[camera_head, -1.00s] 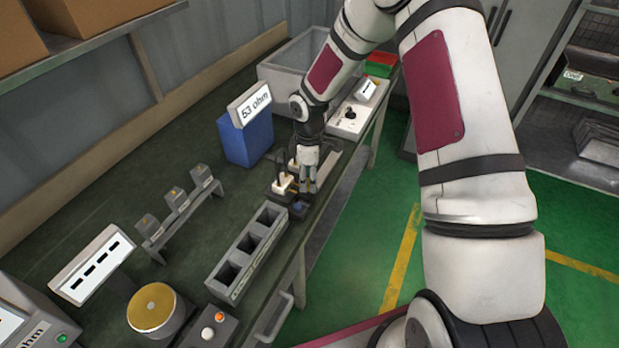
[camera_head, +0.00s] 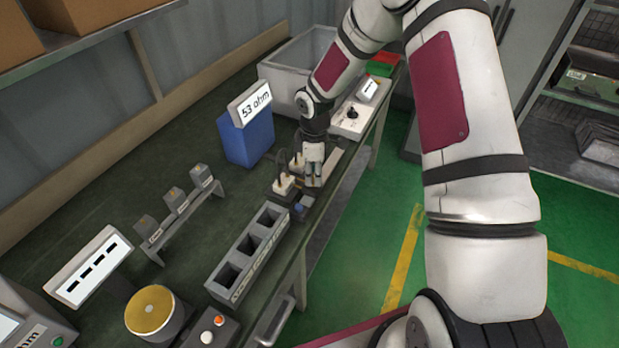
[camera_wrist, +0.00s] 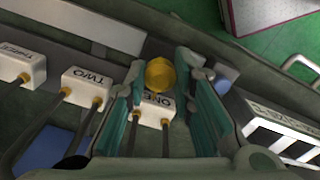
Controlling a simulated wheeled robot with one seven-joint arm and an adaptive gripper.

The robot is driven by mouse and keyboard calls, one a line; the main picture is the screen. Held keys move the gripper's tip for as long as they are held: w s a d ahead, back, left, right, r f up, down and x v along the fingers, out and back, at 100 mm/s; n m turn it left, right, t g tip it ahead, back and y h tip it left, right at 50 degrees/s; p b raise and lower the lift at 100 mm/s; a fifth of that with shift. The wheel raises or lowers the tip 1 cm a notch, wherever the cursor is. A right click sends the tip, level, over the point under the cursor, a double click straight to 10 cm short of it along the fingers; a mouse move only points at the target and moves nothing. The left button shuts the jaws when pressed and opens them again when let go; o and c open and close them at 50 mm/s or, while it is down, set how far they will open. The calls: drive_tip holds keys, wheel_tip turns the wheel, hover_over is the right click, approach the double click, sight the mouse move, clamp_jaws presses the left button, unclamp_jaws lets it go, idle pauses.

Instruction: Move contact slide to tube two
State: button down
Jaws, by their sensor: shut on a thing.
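In the wrist view my gripper (camera_wrist: 163,82) has its two teal fingers closed around a round gold knob, which looks like the contact slide (camera_wrist: 160,73). The knob stands next to the white block marked ONE (camera_wrist: 154,108), partly hidden between the fingers. The white block marked TWO (camera_wrist: 86,86) is to its left, and a third block (camera_wrist: 22,67) is at the left edge. In the head view my gripper (camera_head: 312,178) is low over the bench, beside a white block (camera_head: 284,185). The slide itself cannot be made out there.
A slotted grey holder (camera_head: 250,252) stands close in front of my gripper. A blue box with a 53 ohm display (camera_head: 249,140) is to the left. A grey bin (camera_head: 290,72) and a white control box (camera_head: 352,118) are behind. Dark cables run from the blocks.

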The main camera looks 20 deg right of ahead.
drive_tip(key=w+d+b, duration=0.3)
drive_tip(key=w+d, duration=0.2)
drive_tip(key=shift+w+d, duration=0.25)
drive_tip(key=shift+w, duration=0.1)
drive_tip(key=c, duration=1.4)
unclamp_jaws()
drive_tip(key=shift+o, duration=0.2)
wheel_tip(320, 180, up, 12)
